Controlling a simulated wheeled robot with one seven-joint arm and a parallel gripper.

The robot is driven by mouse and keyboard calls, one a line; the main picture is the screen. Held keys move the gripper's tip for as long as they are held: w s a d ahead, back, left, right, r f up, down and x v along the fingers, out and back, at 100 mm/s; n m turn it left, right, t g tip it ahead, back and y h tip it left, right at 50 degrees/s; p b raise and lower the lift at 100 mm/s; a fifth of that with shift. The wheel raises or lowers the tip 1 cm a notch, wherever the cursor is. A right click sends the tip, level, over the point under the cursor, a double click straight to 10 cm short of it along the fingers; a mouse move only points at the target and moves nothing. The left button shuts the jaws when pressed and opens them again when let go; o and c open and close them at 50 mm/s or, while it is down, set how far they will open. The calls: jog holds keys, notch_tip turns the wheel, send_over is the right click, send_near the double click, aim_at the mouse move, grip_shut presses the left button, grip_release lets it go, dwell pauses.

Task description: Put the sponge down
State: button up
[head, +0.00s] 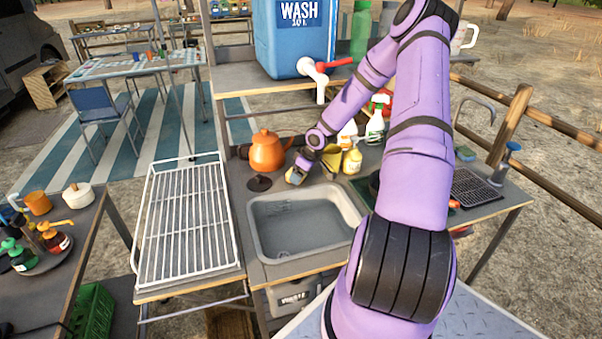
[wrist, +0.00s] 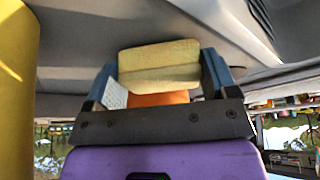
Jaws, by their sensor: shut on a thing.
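The sponge (wrist: 160,62) is a pale yellow block. It sits between the two blue fingers of my gripper (wrist: 160,82) in the wrist view, and the fingers are shut on it. In the head view my gripper (head: 297,175) is low over the counter, just behind the sink basin (head: 258,222) and to the right of the orange kettle (head: 267,152). The sponge is small and partly hidden there, so I cannot tell whether it touches the counter.
A white wire rack (head: 187,225) stands left of the basin. A dark round lid (head: 260,183) lies before the kettle. A yellow bottle (head: 352,161) and a spray bottle (head: 375,126) stand to the right. A blue water container (head: 291,40) stands on the shelf above.

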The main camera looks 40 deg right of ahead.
jog(key=o, duration=0.8)
jog(key=shift+f, duration=0.1)
jog(key=shift+c, duration=0.2)
jog(key=v, duration=0.7)
jog(key=shift+r, duration=0.4)
jog(key=shift+s, duration=0.15)
